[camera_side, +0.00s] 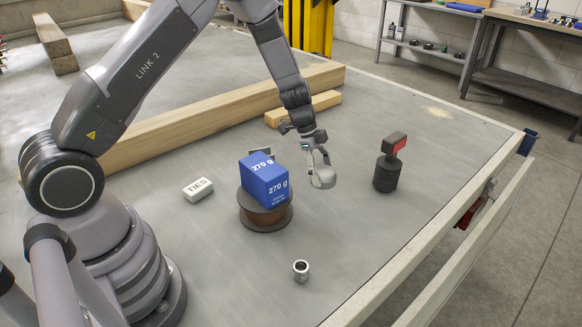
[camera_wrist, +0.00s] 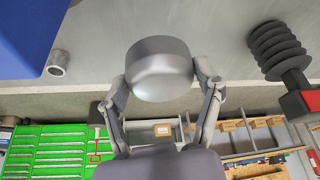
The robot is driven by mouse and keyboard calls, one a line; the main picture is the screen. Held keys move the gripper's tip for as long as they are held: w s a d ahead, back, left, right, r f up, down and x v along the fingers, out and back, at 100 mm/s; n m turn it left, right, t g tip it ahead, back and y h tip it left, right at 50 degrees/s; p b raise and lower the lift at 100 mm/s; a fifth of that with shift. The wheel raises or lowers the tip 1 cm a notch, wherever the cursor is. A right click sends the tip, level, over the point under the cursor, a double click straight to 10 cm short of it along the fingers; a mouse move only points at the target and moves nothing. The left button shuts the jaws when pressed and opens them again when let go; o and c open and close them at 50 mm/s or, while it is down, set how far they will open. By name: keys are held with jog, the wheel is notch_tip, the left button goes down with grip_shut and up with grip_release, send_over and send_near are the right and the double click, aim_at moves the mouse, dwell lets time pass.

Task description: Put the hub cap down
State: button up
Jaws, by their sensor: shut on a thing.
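The hub cap (camera_side: 322,177) is a smooth silver-grey rounded cap. In the side view it hangs at the end of my arm, right of the blue box. In the wrist view the hub cap (camera_wrist: 158,68) sits between both fingers, with the grey deck behind it. My gripper (camera_side: 317,156) is shut on it, and the gripper's fingers also show in the wrist view (camera_wrist: 160,80), one on each side of the cap. I cannot tell the exact gap between the cap and the grey deck (camera_side: 350,245).
A blue box (camera_side: 264,180) stands on a brown spool (camera_side: 265,217) close left. A black bellows (camera_side: 386,174) with a red-and-black block (camera_side: 395,143) on top is to the right. A metal sleeve (camera_side: 301,270), a white TIES block (camera_side: 198,190) and timber beams (camera_side: 220,118) lie around. Deck in front is clear.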

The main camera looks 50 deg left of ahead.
jog(key=s+d+r+m+g, duration=0.1)
jog(key=s+d+m+g, duration=0.15)
jog(key=s+m, duration=0.3)
jog(key=s+d+r+m+g, duration=0.1)
jog(key=s+d+m, duration=0.3)
jog(key=s, duration=0.3)
send_over(351, 240)
jog(key=f, duration=0.6)
jog(key=a+f, duration=0.1)
jog(key=f, duration=0.2)
jog(key=shift+w+f, duration=0.15)
jog(key=shift+f, duration=1.65)
jog(key=shift+f, duration=0.15)
jog(key=o, duration=1.2)
jog(key=shift+c, duration=0.2)
